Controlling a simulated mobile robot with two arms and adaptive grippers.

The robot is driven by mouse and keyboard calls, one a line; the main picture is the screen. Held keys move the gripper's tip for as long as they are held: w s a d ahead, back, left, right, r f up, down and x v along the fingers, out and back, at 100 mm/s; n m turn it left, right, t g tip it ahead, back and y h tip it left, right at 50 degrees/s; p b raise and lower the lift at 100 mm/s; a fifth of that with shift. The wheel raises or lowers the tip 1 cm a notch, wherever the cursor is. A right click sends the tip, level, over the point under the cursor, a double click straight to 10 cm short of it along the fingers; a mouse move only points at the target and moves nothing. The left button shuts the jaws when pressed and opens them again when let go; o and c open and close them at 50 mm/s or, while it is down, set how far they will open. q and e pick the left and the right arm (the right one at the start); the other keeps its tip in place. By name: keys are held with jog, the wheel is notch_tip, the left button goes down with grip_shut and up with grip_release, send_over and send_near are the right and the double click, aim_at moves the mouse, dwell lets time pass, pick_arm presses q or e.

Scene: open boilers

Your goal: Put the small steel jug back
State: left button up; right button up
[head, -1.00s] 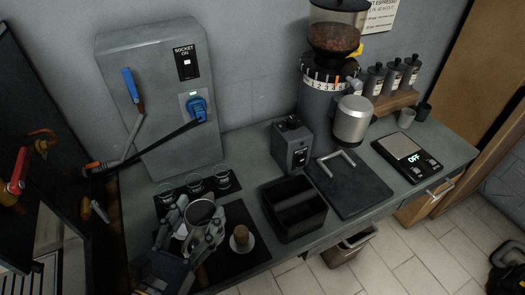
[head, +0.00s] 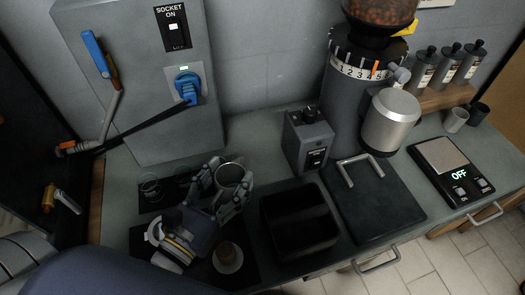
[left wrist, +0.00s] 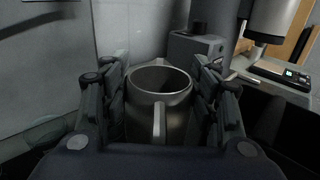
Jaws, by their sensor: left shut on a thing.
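The small steel jug (head: 229,177) is an open-topped metal cup with a handle. My left gripper (head: 222,190) is shut on it, with one finger on each side, over the left part of the counter. In the left wrist view the jug (left wrist: 160,100) stands upright between the fingers of my left gripper (left wrist: 160,105), its handle towards me. The jug's base is hidden, so I cannot tell whether it touches the counter. My right gripper is not in view.
A black open box (head: 300,218) stands right of the jug, with a grey switch box (head: 309,140) behind it. Small glasses (head: 150,188) stand on a dark mat at left. A tamper (head: 227,255) is close in front. The grinder (head: 350,95) and scale (head: 452,170) are farther right.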

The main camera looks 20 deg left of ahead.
pick_arm(q)
jog(key=w+p, duration=0.2)
jog(key=w, duration=0.2)
jog(key=shift+d+r+p, duration=0.25)
jog(key=shift+r+p, duration=0.05)
jog(key=shift+p, duration=0.1)
jog(key=w+f, duration=0.1)
jog(key=w, duration=0.2)
jog(key=w+d+f, duration=0.1)
jog(key=w+f, duration=0.1)
jog(key=w, duration=0.2)
jog(key=w+f, duration=0.2)
jog(key=w, duration=0.1)
jog(key=shift+w+d, duration=0.3)
jog(key=shift+w, duration=0.1)
jog(key=shift+f+b, duration=0.2)
jog(key=shift+b, duration=0.2)
jog(key=shift+r, duration=0.1)
